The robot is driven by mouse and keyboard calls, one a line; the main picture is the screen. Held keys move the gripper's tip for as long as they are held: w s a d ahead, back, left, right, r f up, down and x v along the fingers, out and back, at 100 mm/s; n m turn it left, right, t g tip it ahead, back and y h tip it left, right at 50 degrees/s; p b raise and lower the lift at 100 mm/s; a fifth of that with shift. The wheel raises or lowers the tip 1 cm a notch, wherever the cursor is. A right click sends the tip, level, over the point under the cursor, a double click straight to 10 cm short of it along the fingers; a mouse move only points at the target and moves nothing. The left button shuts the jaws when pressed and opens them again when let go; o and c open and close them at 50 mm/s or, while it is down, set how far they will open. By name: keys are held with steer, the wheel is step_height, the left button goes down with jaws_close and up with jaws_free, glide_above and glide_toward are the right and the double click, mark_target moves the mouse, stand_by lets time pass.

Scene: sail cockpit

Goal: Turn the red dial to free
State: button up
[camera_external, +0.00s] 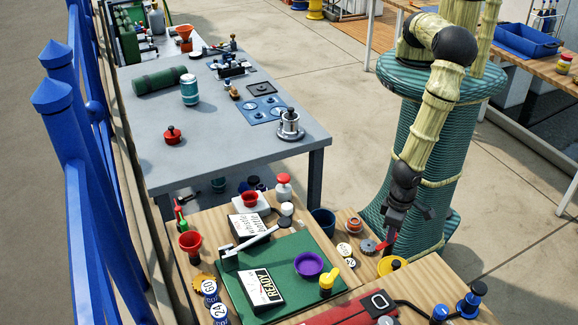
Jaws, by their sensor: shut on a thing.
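My gripper (391,226) points down at the right side of the wooden table, in front of the green ribbed column. It is shut on a small red part (389,241), which looks like the red dial. The fingers and the dark wrist hide much of it, so its markings and the way it points cannot be read. A grey toothed wheel (368,246) lies just left of it, and a yellow disc (392,264) lies just in front of it.
A blue cup (322,221) and a small red-topped item (354,225) stand nearby. A red case (352,314) with a black cable is in front.

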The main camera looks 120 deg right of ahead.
steer(key=shift+a+r, duration=0.1)
stand_by(0.3)
steer(key=o, duration=1)
step_height(320, 180, up, 17)
steer(key=b, duration=0.2)
steer(key=shift+r, duration=0.15)
